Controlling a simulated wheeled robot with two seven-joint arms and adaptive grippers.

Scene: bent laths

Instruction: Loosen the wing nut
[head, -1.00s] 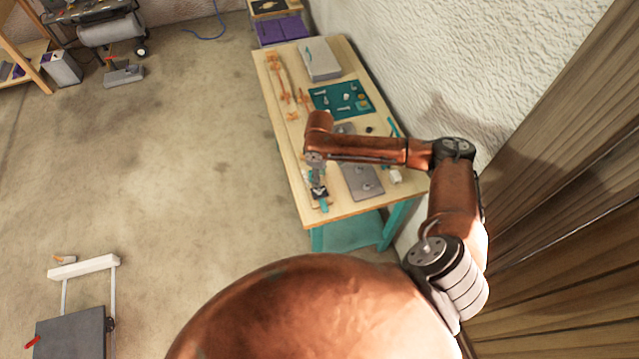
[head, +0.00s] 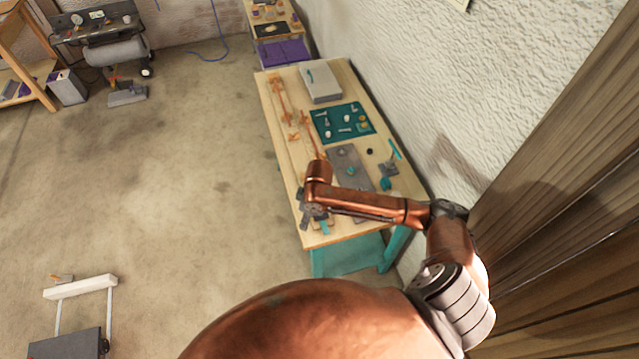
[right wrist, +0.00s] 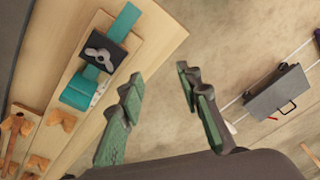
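In the right wrist view a grey wing nut (right wrist: 103,54) sits on a dark plate (right wrist: 116,50) across a teal strip (right wrist: 125,20) near the table's edge. A teal block (right wrist: 78,92) lies just beside the plate. My right gripper (right wrist: 160,76) is open, with nothing between its fingers. It is to the right of the wing nut and apart from it; floor shows between the fingers. In the head view my right gripper (head: 308,218) is small near the table's front left corner, and my arm partly hides the wing nut's spot. My left gripper is not in view.
The wooden table (head: 283,150) bears orange clamps (head: 278,95), a teal mat (head: 340,122) with small parts, a grey case (head: 319,82) and a grey plate (head: 347,160). A wall (head: 420,90) stands along its right side. Open floor (head: 150,190) lies to the left.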

